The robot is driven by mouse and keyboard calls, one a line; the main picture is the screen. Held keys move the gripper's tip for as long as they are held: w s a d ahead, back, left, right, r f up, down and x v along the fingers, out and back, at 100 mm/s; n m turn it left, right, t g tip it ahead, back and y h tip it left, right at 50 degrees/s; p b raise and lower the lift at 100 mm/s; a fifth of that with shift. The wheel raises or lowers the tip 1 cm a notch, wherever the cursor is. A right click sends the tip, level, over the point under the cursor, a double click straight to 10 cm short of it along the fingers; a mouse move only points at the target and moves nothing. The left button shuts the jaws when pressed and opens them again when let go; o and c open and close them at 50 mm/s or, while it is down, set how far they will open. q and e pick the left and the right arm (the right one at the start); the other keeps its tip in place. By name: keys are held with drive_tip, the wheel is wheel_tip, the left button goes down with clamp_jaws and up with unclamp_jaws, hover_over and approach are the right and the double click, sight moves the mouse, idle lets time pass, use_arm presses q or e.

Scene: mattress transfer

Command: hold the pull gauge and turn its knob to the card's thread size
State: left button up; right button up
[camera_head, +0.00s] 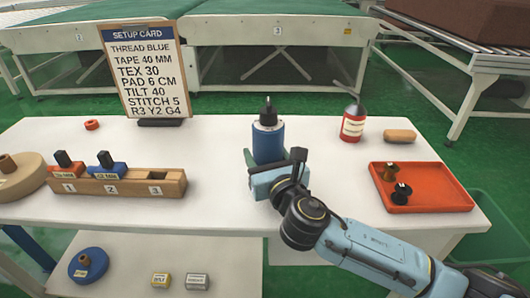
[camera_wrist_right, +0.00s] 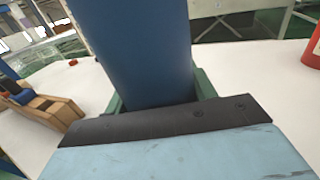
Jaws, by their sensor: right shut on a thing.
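The pull gauge (camera_head: 268,143) appears to be the upright blue cylinder at the middle of the table, with a pale band near its top. A black pointed knob (camera_head: 268,112) tops it; its setting is too small to read. My right gripper (camera_head: 266,168) is shut on the lower part of the blue body, from the front. In the right wrist view the blue body (camera_wrist_right: 145,50) rises close in front, its top out of frame. Green pieces flank its base. The setup card (camera_head: 142,70) stands at the back left and reads "TEX 30". My left gripper is not in view.
A wooden rack (camera_head: 120,184) with numbered slots holds red and blue blocks at left. An orange tray (camera_head: 432,200) with two spools lies right.

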drive_tip(key=shift+f+b, duration=0.45)
drive_tip(key=shift+f, duration=0.3)
